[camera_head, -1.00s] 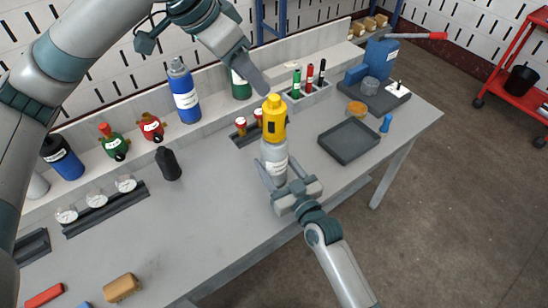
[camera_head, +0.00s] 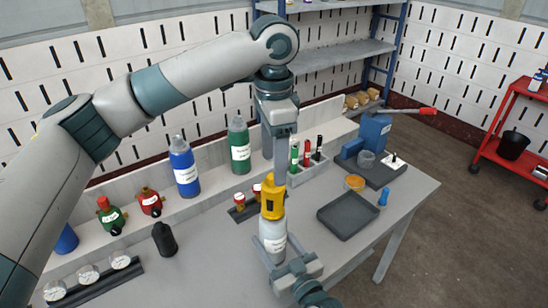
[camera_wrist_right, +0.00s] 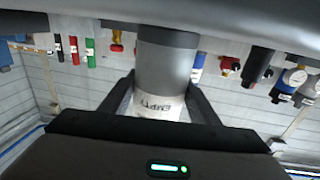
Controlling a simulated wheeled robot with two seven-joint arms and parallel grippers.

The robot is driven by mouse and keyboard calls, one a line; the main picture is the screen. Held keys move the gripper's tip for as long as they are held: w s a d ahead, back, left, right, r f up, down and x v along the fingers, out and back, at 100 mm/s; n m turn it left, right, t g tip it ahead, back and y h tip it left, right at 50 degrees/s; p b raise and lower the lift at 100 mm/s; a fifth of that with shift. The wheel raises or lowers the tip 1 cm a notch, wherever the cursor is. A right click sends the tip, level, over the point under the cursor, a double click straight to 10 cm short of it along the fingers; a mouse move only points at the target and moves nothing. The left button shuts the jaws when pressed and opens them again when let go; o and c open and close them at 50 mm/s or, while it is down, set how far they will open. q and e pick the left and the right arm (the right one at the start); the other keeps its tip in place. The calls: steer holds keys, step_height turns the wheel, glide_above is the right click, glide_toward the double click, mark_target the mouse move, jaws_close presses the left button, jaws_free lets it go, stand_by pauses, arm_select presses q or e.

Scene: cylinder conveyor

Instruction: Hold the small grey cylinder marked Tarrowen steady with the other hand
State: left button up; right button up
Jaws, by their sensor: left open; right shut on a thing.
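A small grey cylinder (camera_head: 272,231) with a white label and a yellow cap (camera_head: 272,198) on top stands upright at the middle of the bench. In the right wrist view the grey cylinder (camera_wrist_right: 167,68) shows large, with an upside-down label that seems to read EMPTY; I cannot read Tarrowen. My right gripper (camera_head: 277,254) is shut on the cylinder's lower body, one finger on each side. My left gripper (camera_head: 277,177) is open and points straight down right at the yellow cap. Whether its fingers touch the cap I cannot tell.
A dark tray (camera_head: 348,214) lies to the right of the cylinder. A green cylinder (camera_head: 240,146) and a blue cylinder (camera_head: 185,167) stand on the back ledge. A black bottle (camera_head: 164,239) and a gauge rack (camera_head: 93,279) are at left.

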mark_target(273, 200)
stand_by(0.4)
arm_select(q)
steer(key=shift+f, duration=6)
steer(key=shift+c, duration=0.2)
steer(key=c, duration=1.1)
steer(key=o, duration=0.9)
steer(key=shift+c, duration=0.2)
steer(key=shift+a, duration=0.15)
steer(key=c, duration=1)
steer(key=n, duration=0.4)
steer(key=shift+s, duration=0.1)
steer(key=shift+n, duration=1.1)
